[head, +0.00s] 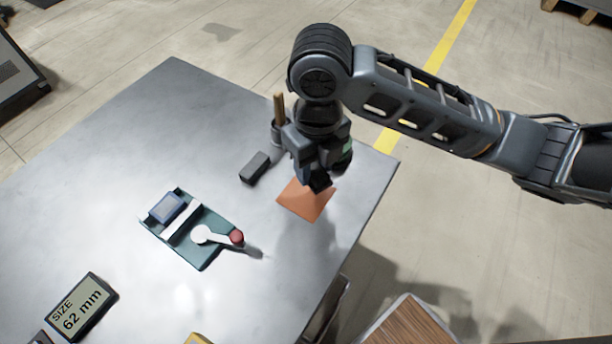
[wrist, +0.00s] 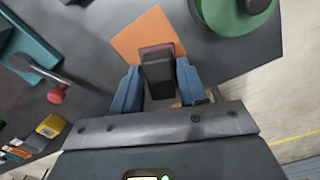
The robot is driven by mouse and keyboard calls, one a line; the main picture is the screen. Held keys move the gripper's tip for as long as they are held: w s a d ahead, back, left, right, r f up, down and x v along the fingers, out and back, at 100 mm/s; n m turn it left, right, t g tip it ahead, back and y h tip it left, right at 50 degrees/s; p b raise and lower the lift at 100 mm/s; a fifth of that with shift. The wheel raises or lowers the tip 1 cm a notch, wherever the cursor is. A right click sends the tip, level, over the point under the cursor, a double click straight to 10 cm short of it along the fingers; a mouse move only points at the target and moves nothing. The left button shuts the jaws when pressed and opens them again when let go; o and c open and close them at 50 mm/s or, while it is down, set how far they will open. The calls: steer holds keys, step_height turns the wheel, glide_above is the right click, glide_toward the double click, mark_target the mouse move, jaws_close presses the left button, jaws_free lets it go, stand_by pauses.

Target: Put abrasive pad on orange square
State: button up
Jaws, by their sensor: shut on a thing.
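My gripper (head: 318,178) is over the upper right part of the orange square (head: 299,205), a flat patch on the grey table. In the wrist view, my gripper (wrist: 158,88) has its two blue fingers closed on the sides of a small dark block with a brownish-maroon end, which looks like the abrasive pad (wrist: 157,72). The pad overlaps the orange square (wrist: 140,35) in this view. In the head view the pad (head: 320,183) is partly hidden by the fingers. I cannot tell whether it touches the square.
A dark grey block (head: 254,167) lies left of the square. A teal fixture (head: 207,250) with a red-knobbed lever stands further left. A size display (head: 80,307) is at the front left. A green-topped round thing (wrist: 240,12) stands close beside my gripper. The table's right edge is near.

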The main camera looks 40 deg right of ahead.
mark_target(305, 193)
steer(key=shift+w+a+f, duration=0.35)
steer(key=shift+a+f, duration=0.25)
steer(key=shift+a, duration=0.2)
steer(key=shift+f+p, duration=0.35)
steer(key=shift+f, duration=1.55)
steer(key=shift+f, duration=0.15)
steer(key=o, duration=1)
step_height(305, 193, up, 12)
steer(key=shift+d+r, duration=0.1)
steer(key=shift+r, duration=0.1)
